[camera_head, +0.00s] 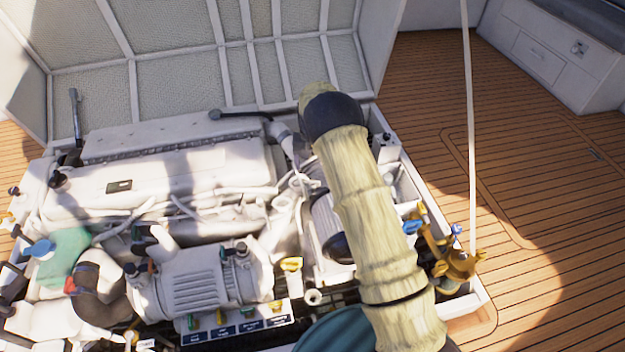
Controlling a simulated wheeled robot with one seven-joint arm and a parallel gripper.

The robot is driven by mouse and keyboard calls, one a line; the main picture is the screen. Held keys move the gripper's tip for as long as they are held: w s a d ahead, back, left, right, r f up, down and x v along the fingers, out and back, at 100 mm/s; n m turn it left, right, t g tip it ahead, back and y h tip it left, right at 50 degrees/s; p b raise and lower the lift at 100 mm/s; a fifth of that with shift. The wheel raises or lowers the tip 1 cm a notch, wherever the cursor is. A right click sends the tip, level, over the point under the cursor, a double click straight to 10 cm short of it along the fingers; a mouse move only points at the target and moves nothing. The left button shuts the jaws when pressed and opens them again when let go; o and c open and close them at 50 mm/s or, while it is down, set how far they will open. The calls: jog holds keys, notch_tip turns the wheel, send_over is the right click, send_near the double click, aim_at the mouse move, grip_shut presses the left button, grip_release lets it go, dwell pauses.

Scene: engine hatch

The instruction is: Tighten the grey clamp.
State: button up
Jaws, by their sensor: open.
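I cannot pick out the grey clamp for certain in the head view. Small dark fittings show at the right end of the ribbed white cylinder (196,287), but I cannot tell whether one is the clamp. My arm, beige with black joints, rises from the bottom right and bends over the right part of the engine (165,180). It covers much of the area behind it. My gripper is not visible; the arm hides whatever is at its far end.
The raised hatch lid (190,70) stands behind the engine. Yellow and green handles sit above a labelled panel (235,325). Brass valves (455,265) and a pale pole (470,130) stand at right. Wooden deck (545,190) is clear.

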aim_at(312, 181)
notch_tip(312, 181, down, 8)
jog(key=shift+r+b, duration=0.1)
jog(key=shift+b, duration=0.35)
jog(key=shift+c, duration=0.4)
jog(key=c, duration=0.9)
